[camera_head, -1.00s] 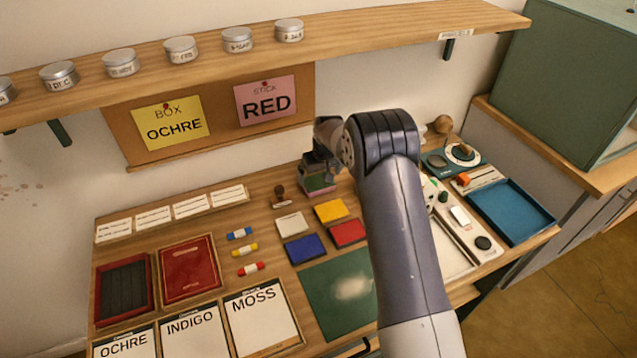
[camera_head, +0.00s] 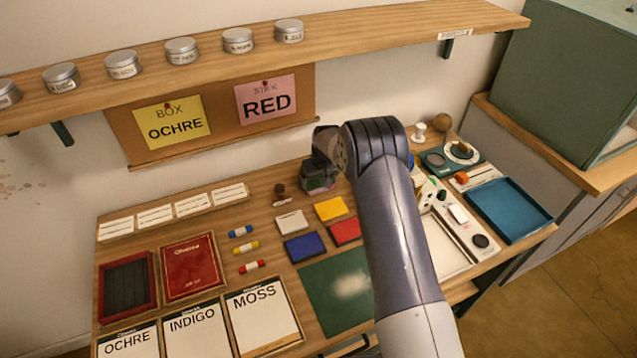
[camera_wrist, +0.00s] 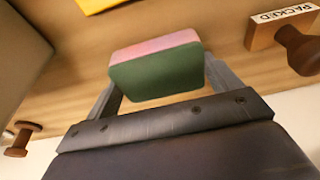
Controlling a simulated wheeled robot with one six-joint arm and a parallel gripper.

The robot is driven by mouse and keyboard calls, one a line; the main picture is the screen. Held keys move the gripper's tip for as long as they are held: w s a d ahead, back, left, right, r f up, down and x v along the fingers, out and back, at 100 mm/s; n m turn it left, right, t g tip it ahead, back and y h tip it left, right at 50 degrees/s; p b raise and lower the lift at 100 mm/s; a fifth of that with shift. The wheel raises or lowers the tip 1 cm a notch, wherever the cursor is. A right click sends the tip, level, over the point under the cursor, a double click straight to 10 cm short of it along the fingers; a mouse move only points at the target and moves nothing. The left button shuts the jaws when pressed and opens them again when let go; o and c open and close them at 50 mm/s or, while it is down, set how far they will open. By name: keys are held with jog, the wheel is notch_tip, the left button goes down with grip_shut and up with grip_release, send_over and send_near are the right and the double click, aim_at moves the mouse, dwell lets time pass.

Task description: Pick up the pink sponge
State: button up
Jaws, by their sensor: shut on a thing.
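The pink sponge (camera_wrist: 153,47) has a pink upper face and a dark green side. In the wrist view it sits between the two fingers of my gripper (camera_wrist: 158,82), which are closed against its sides. In the head view my gripper (camera_head: 319,180) is at the back of the table, left of my arm. The sponge is mostly hidden there behind the gripper. I cannot tell whether it touches the table.
A wooden stamp (camera_head: 279,194) stands close left of my gripper; it also shows in the wrist view (camera_wrist: 297,45). Yellow (camera_head: 331,208), red (camera_head: 346,231), blue (camera_head: 304,246) and white (camera_head: 291,223) pads lie in front. A shelf (camera_head: 370,38) with several tins hangs above.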

aim_at(319, 180)
jog(key=shift+c, duration=0.6)
notch_tip(319, 180, up, 10)
jog(key=b, duration=0.2)
jog(key=o, duration=0.5)
jog(key=c, duration=0.4)
jog(key=shift+o, duration=0.2)
